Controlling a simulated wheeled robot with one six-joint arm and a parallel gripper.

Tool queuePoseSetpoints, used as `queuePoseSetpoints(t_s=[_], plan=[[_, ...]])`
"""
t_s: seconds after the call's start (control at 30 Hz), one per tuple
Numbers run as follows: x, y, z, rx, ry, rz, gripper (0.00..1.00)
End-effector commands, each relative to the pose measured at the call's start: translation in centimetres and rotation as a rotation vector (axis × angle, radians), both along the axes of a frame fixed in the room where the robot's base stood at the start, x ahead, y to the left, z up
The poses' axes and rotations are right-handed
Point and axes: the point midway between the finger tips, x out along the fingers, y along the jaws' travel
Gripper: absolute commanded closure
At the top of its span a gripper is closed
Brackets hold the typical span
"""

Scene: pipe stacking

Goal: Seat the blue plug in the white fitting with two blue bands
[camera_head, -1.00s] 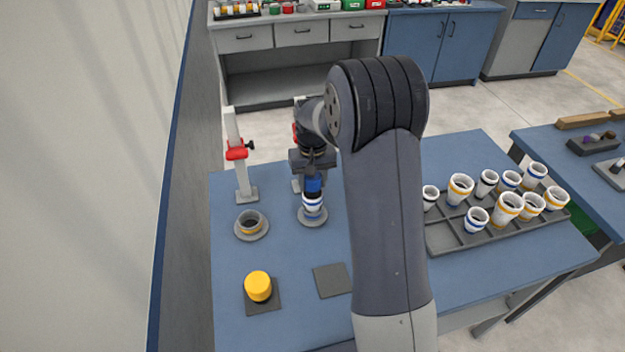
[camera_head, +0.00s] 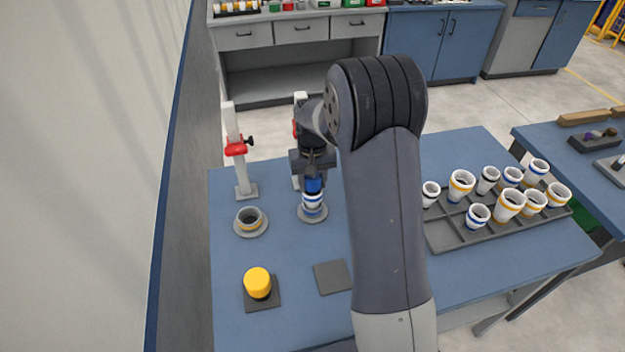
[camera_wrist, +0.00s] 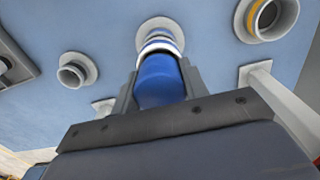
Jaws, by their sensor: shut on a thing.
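The blue plug (camera_head: 314,185) is held in my gripper (camera_head: 313,177), which is shut on it. In the wrist view the plug (camera_wrist: 160,80) sits between the two fingers (camera_wrist: 158,88). The white fitting with two blue bands (camera_head: 313,203) stands upright on a round grey base on the blue table. It also shows in the wrist view (camera_wrist: 160,44), directly beyond the plug. The plug is over the fitting's mouth and in line with it. Its lower end meets or enters the rim; how deep it sits I cannot tell.
A post with a red clamp (camera_head: 236,148) rises behind. A tray (camera_head: 455,236) of several banded fittings lies right.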

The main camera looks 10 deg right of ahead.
Motion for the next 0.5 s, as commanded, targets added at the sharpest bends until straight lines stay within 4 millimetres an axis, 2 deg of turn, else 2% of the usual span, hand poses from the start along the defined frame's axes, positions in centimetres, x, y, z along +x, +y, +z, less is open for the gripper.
queuePoseSetpoints(t_s=[0.17, 0.2, 0.5], plan=[[0.0, 0.0, -0.33, 0.0, 0.0, 0.0, 0.82], [0.0, 0.0, -0.27, 0.0, 0.0, 0.0, 0.56], [-0.01, 0.0, -0.26, 0.0, 0.0, 0.0, 0.33]])
